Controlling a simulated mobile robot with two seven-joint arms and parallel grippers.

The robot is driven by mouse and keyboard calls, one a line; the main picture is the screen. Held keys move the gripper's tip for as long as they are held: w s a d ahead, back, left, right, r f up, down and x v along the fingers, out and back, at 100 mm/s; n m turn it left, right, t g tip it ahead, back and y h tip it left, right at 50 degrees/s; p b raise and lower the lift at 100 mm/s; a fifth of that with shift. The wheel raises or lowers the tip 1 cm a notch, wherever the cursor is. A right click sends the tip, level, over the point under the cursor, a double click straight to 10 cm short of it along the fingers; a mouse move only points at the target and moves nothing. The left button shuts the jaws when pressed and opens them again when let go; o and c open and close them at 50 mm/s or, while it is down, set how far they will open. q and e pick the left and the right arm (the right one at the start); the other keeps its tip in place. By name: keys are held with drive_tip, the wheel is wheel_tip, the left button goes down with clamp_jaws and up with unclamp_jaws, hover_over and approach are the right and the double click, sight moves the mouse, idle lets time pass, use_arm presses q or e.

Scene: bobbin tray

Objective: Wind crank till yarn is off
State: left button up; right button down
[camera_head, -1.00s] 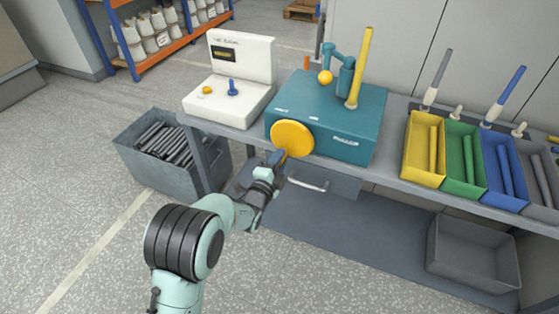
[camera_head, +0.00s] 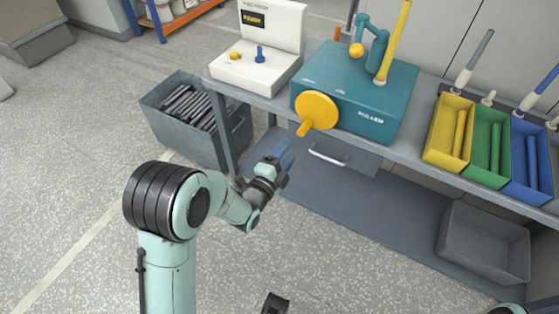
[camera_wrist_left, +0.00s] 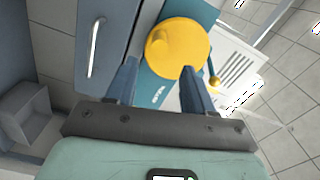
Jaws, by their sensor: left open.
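The teal winder (camera_head: 345,98) stands on the bench with a round yellow crank disc (camera_head: 318,106) on its front. The crank's yellow handle (camera_head: 305,128) sticks out at the disc's lower left in the head view. The disc (camera_wrist_left: 185,58) and its handle (camera_wrist_left: 159,42) also show in the left wrist view. A slim yellow bobbin (camera_head: 395,40) stands tilted on top; I cannot make out yarn on it. My left gripper (camera_head: 284,154), its fingers (camera_wrist_left: 159,78) spread and empty, is below the handle and apart from it.
A white console (camera_head: 262,73) stands left of the winder. Yellow (camera_head: 438,148), green (camera_head: 482,168) and blue trays line the bench at right. A drawer handle (camera_head: 328,156) is under the bench edge. A grey bin (camera_head: 170,138) stands on the floor.

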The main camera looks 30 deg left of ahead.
use_arm(q)
drive_tip(key=shift+s+a, duration=0.1)
drive_tip(key=shift+s, duration=1.55)
use_arm(e)
drive_tip(key=shift+s+a+r, duration=0.1)
drive_tip(key=shift+s, duration=0.1)
use_arm(q)
drive_tip(key=s+d+f+n+g+p, duration=0.1)
drive_tip(key=s+f+n+g+p, duration=0.4)
drive_tip(key=f, duration=0.4)
drive_tip(key=s+d+f+n+g+p, duration=0.1)
drive_tip(key=s+f+n+g+p, duration=0.4)
drive_tip(key=f, duration=0.3)
drive_tip(key=s+d+f+n+g+h+p, duration=0.1)
drive_tip(key=s+d+n+g, duration=0.3)
drive_tip(key=s, duration=0.6)
drive_tip(key=s+d+f+n+g+h+p, duration=0.2)
drive_tip(key=s+d+n+g+p, duration=0.2)
drive_tip(key=s, duration=0.5)
drive_tip(key=shift+s+d+f+n+g+p, duration=0.35)
drive_tip(key=shift+n+g, duration=0.25)
drive_tip(key=shift+n, duration=0.2)
use_arm(e)
wheel_tip(320, 180, up, 15)
drive_tip(key=s+a+g, duration=0.1)
drive_tip(key=s, duration=0.1)
drive_tip(key=shift+s+a+g+y, duration=0.15)
drive_tip(key=shift+s+g+y, duration=0.15)
drive_tip(key=shift+g, duration=0.1)
